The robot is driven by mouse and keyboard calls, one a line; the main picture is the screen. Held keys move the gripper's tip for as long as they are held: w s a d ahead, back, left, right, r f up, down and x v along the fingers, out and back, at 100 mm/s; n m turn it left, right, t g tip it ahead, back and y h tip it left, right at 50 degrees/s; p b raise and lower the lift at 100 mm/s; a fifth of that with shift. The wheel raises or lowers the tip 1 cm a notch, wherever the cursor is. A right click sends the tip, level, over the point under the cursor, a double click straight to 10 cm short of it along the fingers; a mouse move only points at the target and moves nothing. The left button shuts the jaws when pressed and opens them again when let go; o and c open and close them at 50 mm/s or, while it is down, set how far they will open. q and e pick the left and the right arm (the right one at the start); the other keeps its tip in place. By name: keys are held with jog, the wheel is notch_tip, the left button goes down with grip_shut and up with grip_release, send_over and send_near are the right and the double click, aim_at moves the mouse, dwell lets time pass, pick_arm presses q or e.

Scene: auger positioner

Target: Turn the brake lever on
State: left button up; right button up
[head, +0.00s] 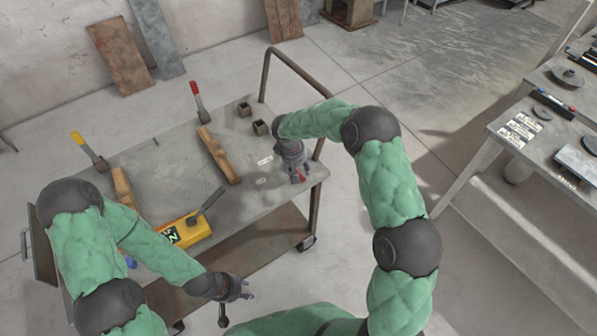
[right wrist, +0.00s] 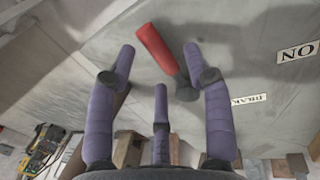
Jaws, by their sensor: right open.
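The brake lever has a red handle (right wrist: 155,48) and a dark base (right wrist: 184,88). In the right wrist view it stands tilted between and just beyond the fingertips of my right gripper (right wrist: 160,60). That gripper is open, its purple fingers spread, and whether it touches the lever I cannot tell. In the head view my right gripper (head: 295,168) is over the right end of the cart top, with a bit of the red handle (head: 300,176) showing beside it. A label "ON" (right wrist: 299,51) and a "BRAKE" label (right wrist: 250,99) lie beside the lever. My left gripper (head: 243,290) hangs in front of the cart, small and unclear.
The metal cart (head: 170,165) carries a red-handled lever (head: 197,95), a yellow-handled lever (head: 85,147), wooden blocks (head: 218,155), small square sockets (head: 245,109) and a yellow device (head: 186,232). A bent rail (head: 300,67) rises at its far right. A bench (head: 540,130) stands to the right.

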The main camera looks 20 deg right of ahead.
jog(key=shift+w+d+f, duration=0.1)
jog(key=shift+f, duration=0.45)
grip_shut()
